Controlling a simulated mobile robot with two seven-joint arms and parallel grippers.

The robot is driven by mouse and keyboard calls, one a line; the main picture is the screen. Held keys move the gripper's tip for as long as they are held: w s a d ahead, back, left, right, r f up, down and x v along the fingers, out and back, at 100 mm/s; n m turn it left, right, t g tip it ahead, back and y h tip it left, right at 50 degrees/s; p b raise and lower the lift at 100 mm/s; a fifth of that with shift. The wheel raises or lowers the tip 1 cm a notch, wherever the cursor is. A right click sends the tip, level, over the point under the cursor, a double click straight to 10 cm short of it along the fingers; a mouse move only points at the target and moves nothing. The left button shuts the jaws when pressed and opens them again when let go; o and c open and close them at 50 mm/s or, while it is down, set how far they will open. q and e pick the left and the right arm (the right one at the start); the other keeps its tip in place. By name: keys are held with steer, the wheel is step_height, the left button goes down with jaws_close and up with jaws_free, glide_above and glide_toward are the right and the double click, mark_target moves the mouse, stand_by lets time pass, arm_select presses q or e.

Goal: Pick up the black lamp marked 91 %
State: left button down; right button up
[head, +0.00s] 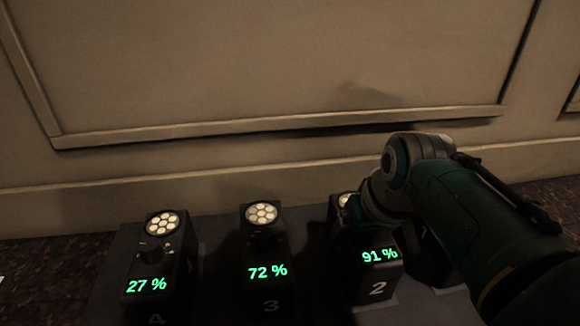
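The black lamp marked 91 % (378,271) stands on a dark surface, right of centre in the head view, with a "2" in front of it. Its round lit top is mostly hidden by my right arm. My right gripper (378,212) is at the upper part of this lamp. Its fingertips are dark and hard to make out, so I cannot tell whether they touch or grip it. My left gripper is not in view.
A black lamp marked 72 % (267,250) stands in the middle, and one marked 27 % (160,262) to the left. Another dark unit (436,262) is partly hidden under my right arm. A panelled wall (250,70) rises behind; there are gaps between the lamps.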

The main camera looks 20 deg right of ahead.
jaws_close()
steer(key=shift+r, duration=0.1)
stand_by(0.4)
